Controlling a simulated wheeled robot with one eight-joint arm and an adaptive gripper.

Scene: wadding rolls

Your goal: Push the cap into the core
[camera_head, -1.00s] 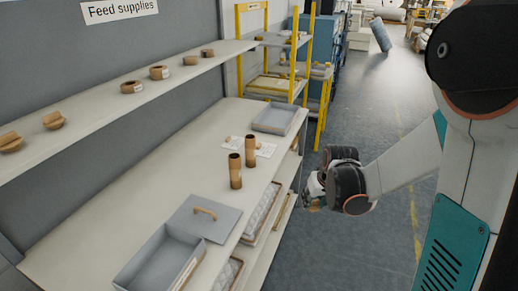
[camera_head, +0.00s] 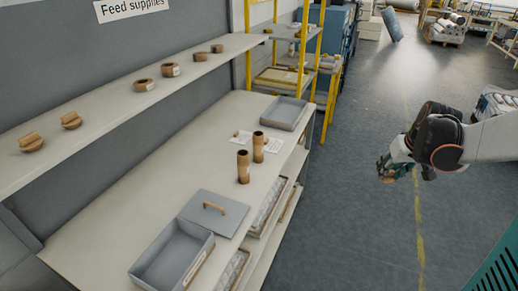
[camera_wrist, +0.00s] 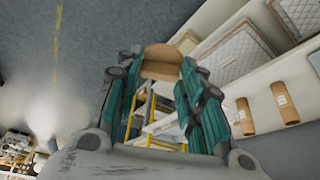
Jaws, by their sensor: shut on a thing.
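My gripper (camera_head: 387,170) is out over the floor to the right of the bench, well apart from the cores. In the wrist view it is shut on a brown cap (camera_wrist: 162,60), held between the teal fingertips. In the head view the held cap is hidden or too small to make out. Two brown tube cores (camera_head: 243,168) (camera_head: 258,147) stand upright on the bench. They also show in the wrist view, at the right (camera_wrist: 245,116) (camera_wrist: 284,102). The label reading "Feed supplies" hangs above the shelf.
The bench (camera_head: 130,215) carries a grey open tray (camera_head: 150,262), a grey lid with a handle (camera_head: 228,213) and a far tray (camera_head: 285,111). The shelf above holds two handled caps (camera_head: 31,142) (camera_head: 71,120) and several brown rings. A yellow rack (camera_head: 312,80) stands behind.

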